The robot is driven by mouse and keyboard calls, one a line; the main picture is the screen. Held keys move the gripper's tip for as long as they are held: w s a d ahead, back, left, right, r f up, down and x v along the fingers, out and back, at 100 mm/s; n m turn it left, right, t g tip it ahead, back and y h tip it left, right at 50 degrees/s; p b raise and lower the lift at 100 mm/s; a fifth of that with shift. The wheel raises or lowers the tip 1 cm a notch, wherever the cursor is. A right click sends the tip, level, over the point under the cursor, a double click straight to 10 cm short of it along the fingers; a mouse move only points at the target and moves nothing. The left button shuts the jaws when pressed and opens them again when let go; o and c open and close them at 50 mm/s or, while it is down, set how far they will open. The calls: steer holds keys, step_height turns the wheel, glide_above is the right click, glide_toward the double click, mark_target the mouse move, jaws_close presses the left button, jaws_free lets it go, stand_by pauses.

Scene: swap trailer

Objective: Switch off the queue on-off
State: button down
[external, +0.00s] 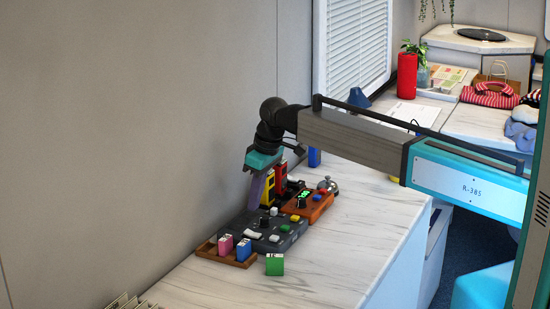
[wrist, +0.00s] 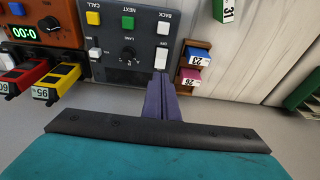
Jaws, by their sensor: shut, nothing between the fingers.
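The dark grey control panel (external: 292,238) lies on the marble counter, and it also fills the upper middle of the wrist view (wrist: 127,42). In the wrist view it carries a yellow CALL button (wrist: 93,18), a green NEXT button (wrist: 127,22), a white BACK button (wrist: 163,28) and a black LANE knob (wrist: 128,53). A white switch (wrist: 161,57) sits below BACK, near small lettering; another white switch (wrist: 94,53) is at the left. My gripper (wrist: 160,76), with purple fingers, is shut and empty, its tips close to the right-hand switch. I cannot tell whether they touch it.
An orange box (external: 308,205) with a green display adjoins the panel. Yellow and red number blocks (wrist: 52,82) stand near it. A wooden tray (wrist: 181,73) with blue and pink number blocks is beside the panel; a green block (external: 275,264) is nearby. The front counter is clear.

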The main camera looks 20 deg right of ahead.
steer(key=s+d+b+v, duration=0.1)
steer(key=b+v, duration=0.1)
steer(key=v, duration=0.5)
steer(key=shift+f, duration=0.1)
stand_by(0.4)
